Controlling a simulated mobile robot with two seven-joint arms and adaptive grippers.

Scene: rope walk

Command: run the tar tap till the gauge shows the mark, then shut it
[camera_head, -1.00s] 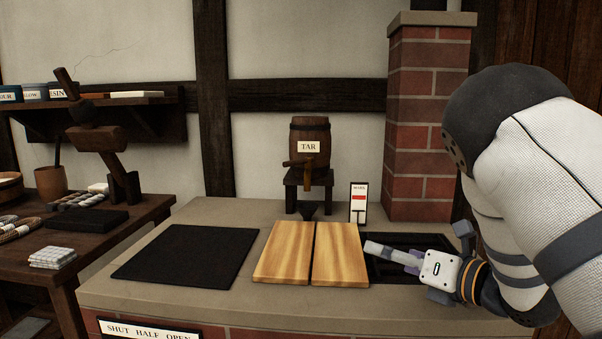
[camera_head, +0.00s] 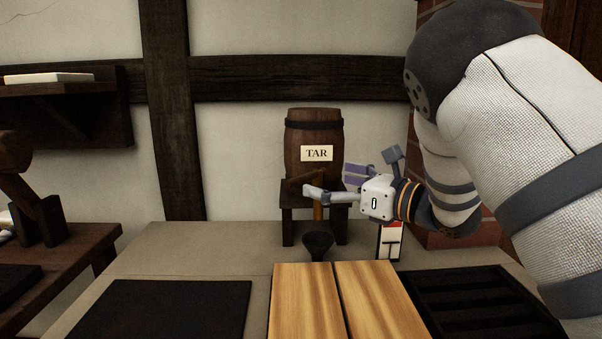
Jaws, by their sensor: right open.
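A dark wooden barrel (camera_head: 314,138) with a TAR label stands on a small stool (camera_head: 288,222) at the back of the counter. Its wooden tap (camera_head: 318,209) is at the barrel's lower front, partly hidden by my right gripper (camera_head: 318,188). That gripper is open, with a finger in front of the tap; I cannot tell whether it touches. A black funnel (camera_head: 317,243) sits below the tap. The gauge (camera_head: 390,244), a white card with a red band, stands to the right, its upper part hidden behind my right gripper and arm. My left gripper is out of view.
Two light wooden boards (camera_head: 306,300) lie in front of the funnel. A black mat (camera_head: 165,308) is to their left and a dark slotted tray (camera_head: 480,303) to their right. A brick pillar (camera_head: 470,238) stands behind my right arm.

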